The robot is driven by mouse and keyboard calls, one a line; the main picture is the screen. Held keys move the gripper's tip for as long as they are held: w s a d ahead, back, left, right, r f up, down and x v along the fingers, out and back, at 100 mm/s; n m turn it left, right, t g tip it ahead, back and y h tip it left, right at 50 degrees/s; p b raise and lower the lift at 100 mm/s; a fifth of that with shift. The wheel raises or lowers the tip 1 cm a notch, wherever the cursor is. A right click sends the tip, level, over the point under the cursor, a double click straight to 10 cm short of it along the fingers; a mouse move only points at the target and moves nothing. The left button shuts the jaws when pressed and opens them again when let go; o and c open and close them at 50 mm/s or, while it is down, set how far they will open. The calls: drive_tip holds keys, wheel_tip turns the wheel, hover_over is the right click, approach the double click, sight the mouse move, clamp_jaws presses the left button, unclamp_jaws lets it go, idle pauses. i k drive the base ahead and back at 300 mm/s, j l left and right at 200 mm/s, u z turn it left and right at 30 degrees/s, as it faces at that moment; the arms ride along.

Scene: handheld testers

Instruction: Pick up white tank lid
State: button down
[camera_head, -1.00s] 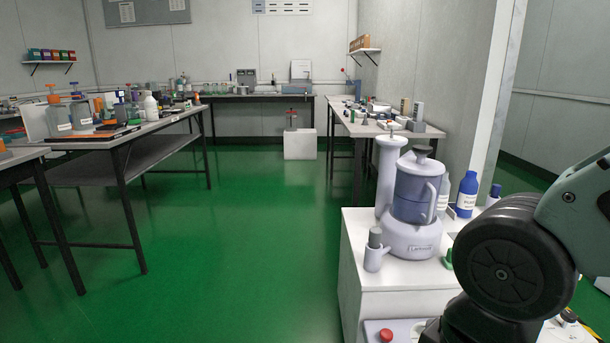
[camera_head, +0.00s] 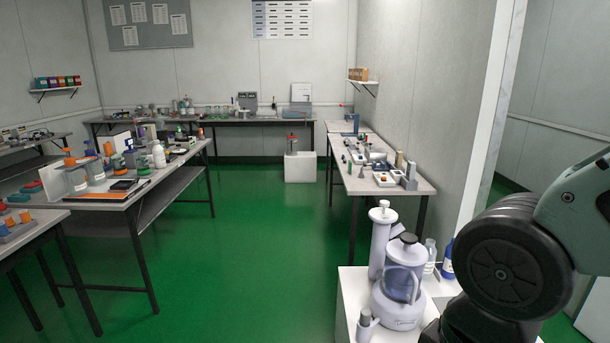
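A white appliance (camera_head: 402,316) with a bluish see-through tank (camera_head: 402,284) stands on a white cabinet at the lower right. My arm fills the lower right, close to the appliance in the picture. My gripper is out of view.
Cluttered benches stand left (camera_head: 130,193), right (camera_head: 355,184) and along the back. A white box (camera_head: 300,168) stands on the floor. The green floor (camera_head: 250,260) between is clear.

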sight(406, 250)
drive_tip(key=i+j+z, duration=0.3)
drive_tip(key=i, duration=0.25)
drive_tip(key=i+j+z, duration=0.3)
drive_tip(key=i+j, duration=0.15)
drive_tip(key=i, duration=0.1)
